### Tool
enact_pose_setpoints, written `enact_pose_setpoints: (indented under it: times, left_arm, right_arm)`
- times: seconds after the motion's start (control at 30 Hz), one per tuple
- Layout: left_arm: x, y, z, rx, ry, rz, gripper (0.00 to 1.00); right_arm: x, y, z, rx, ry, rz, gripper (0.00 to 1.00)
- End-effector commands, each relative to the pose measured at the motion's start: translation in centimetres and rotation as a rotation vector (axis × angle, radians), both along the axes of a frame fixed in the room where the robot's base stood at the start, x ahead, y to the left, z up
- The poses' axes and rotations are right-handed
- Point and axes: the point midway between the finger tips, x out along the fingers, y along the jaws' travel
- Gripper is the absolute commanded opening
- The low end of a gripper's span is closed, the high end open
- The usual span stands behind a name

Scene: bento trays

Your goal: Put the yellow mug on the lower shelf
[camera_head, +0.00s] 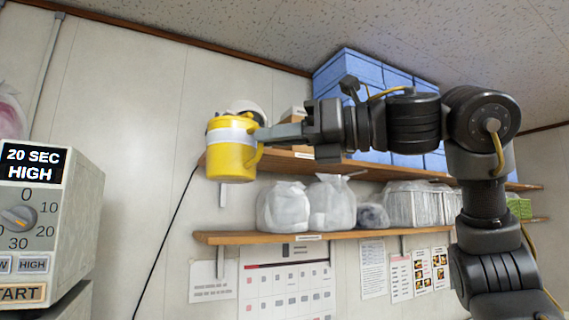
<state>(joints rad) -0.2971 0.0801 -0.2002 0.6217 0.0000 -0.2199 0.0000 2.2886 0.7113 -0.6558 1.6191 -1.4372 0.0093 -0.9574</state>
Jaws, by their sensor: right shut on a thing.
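The yellow mug (231,160), with a pale band around its upper part, is held upright in the air near the left end of the shelves. My right gripper (266,135) is shut on it at the handle side, with the arm coming in from the right. The lower shelf (270,237) is a wooden board below the mug. The upper shelf (290,166) is partly hidden behind the mug and my arm. My left gripper is not in view.
White bags (332,203) and wrapped stacks (415,206) fill much of the lower shelf; its left end looks bare. Blue boxes (345,72) stand on the upper shelf. A microwave-like appliance (40,220) stands at far left. A calendar (285,290) hangs below.

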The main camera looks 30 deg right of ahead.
Motion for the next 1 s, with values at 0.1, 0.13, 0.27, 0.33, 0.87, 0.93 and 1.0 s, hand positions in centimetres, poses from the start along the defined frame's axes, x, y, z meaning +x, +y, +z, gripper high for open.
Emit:
enact_pose_setpoints:
  times: [0.1, 0.13, 0.27, 0.33, 0.87, 0.93, 1.0]
  left_arm:
    - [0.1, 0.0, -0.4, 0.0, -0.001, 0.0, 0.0]
    - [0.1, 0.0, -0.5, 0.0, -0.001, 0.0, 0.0]
    - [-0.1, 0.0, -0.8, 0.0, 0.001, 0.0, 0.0]
    - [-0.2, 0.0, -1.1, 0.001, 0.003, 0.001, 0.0]
    - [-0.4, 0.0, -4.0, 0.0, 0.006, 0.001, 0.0]
    - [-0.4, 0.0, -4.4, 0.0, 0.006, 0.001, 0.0]
    - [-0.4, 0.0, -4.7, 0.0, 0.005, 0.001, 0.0]
  right_arm:
    - [0.6, 1.3, -1.8, -0.001, 0.001, 0.061, 0.0]
    - [0.8, 1.6, -2.3, -0.002, 0.001, 0.074, 0.0]
    - [1.9, 2.8, -4.9, -0.003, 0.005, 0.136, 0.0]
    - [2.7, 3.3, -6.8, -0.004, 0.007, 0.172, 0.0]
    - [9.3, 4.1, -32.1, 0.024, 0.004, 0.351, 0.0]
    - [9.6, 3.8, -35.8, 0.027, 0.002, 0.348, 0.0]
    - [9.7, 3.4, -39.5, 0.029, 0.001, 0.342, 0.0]
